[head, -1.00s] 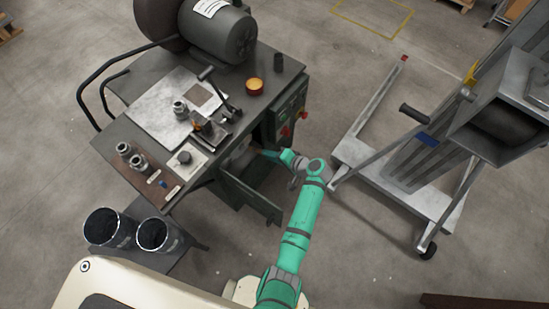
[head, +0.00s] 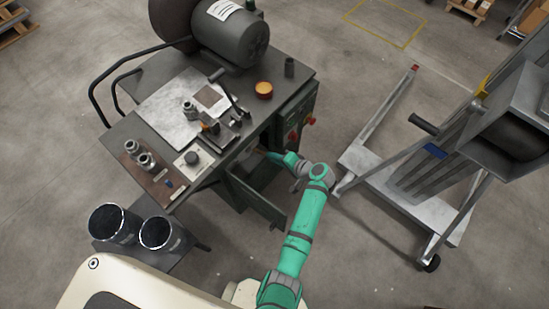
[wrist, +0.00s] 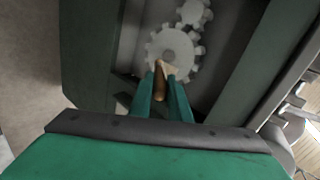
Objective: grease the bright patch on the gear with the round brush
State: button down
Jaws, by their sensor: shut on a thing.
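In the wrist view, my gripper (wrist: 163,93) is shut on a brown wooden handle (wrist: 159,82), which I take to be the round brush. The handle points away from me toward a large pale grey gear (wrist: 157,45) inside the green machine cabinet. A smaller gear (wrist: 193,13) meshes above it. A cream-coloured area shows at the gear's lower edge beside the handle; I cannot tell whether it is the bright patch. The brush tip is not clear, nor whether it touches the gear. In the head view, my gripper reaches into the open cabinet and is largely hidden.
The cabinet's open door (head: 255,203) stands close to my arm. The bench top (head: 125,128) above holds metal fittings, an orange-topped tin (head: 264,90) and a motor (head: 231,32). Two dark buckets (head: 115,224) stand at the left. A wheeled lift (head: 400,190) stands at the right.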

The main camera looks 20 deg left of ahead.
jog(key=shift+w+a, duration=0.25)
jog(key=shift+a, duration=0.4)
jog(key=shift+w+d, duration=0.4)
jog(key=shift+w, duration=0.5)
jog(key=shift+w+d, duration=0.4)
jog(key=shift+w, duration=0.45)
jog(key=shift+s+a+r, duration=0.2)
jog(key=shift+s+a, duration=0.1)
jog(key=shift+s, duration=0.3)
jog(key=shift+s+a+r, duration=0.2)
jog(key=shift+s+a, duration=0.05)
jog(key=shift+s, duration=0.3)
jog(key=shift+s+a+r, duration=0.2)
jog(key=shift+s+a, duration=0.1)
jog(key=shift+s, duration=0.3)
jog(key=shift+r, duration=0.6)
jog(key=w, duration=0.1)
jog(key=w+d, duration=0.2)
jog(key=shift+w, duration=0.3)
